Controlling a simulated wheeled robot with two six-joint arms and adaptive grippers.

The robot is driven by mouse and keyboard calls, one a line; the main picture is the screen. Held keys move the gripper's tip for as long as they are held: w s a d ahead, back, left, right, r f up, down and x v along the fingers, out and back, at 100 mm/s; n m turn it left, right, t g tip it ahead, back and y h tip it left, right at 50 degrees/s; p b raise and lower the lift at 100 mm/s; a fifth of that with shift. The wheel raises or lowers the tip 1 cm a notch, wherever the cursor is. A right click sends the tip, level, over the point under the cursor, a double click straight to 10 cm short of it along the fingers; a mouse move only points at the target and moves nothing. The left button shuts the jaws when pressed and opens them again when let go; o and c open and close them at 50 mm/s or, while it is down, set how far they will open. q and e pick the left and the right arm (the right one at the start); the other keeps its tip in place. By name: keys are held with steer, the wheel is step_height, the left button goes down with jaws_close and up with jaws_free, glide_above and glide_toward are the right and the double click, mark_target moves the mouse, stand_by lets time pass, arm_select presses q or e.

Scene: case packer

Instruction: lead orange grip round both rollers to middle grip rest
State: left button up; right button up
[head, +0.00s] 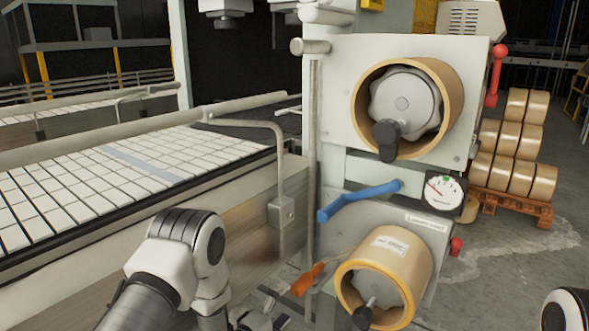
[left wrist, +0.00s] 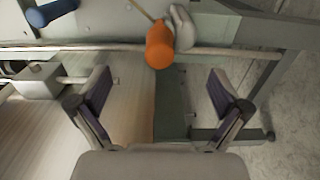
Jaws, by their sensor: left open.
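The orange grip (head: 308,279) hangs tilted beside the lower tan tape roll (head: 384,275); a thin tan strand runs from its upper end toward that roll. In the left wrist view the orange grip (left wrist: 159,46) is ahead of my fingers, beside a rounded grey piece (left wrist: 181,27). My left gripper (left wrist: 162,95) is open and empty, its fingers apart from the grip; in the head view it is low, left of the grip. Two pale roller-like cylinders, one upper (head: 327,14) and one lower (head: 310,46), stick out left of the upper plate. I cannot identify the middle grip rest.
An upper tape roll (head: 442,100) sits on the machine plate above a blue handle (head: 358,200) and a dial gauge (head: 443,192). A guard rail (head: 240,107) and conveyor (head: 70,190) lie left. Stacked rolls (head: 515,145) on a pallet stand behind right.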

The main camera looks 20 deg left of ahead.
mark_target(295, 290)
arm_select(q)
steer(key=shift+b+x, duration=1.15)
steer(key=shift+x, duration=2.25)
steer(key=shift+d, duration=0.1)
jaws_close()
steer(key=shift+r+p, duration=0.55)
steer(key=shift+r, duration=0.05)
